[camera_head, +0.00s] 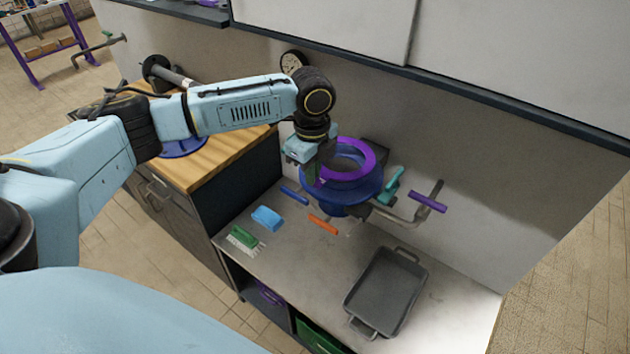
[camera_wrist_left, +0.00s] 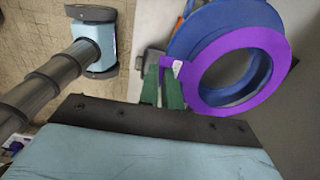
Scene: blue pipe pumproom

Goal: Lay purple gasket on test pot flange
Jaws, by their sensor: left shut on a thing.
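The purple gasket (camera_head: 369,162) is a flat ring with a small tab, over the blue test pot flange (camera_head: 372,188) on the bench. My left gripper (camera_head: 315,172) is shut on the gasket at its left edge. In the left wrist view, green fingers (camera_wrist_left: 164,75) hold the gasket (camera_wrist_left: 193,88) near a pale tab. There the gasket is offset from the blue flange (camera_wrist_left: 222,24), which shows beyond it and through its hole. I cannot tell whether gasket and flange touch. My right gripper is not seen in the head view.
A grey tray (camera_head: 385,292) lies at front right. Orange (camera_head: 323,224) and blue (camera_head: 293,196) handles stick out around the pot. A teal handle (camera_head: 392,184) and a purple-handled lever (camera_head: 428,202) are on its right. Blue (camera_head: 267,217) and green (camera_head: 243,236) blocks lie at left.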

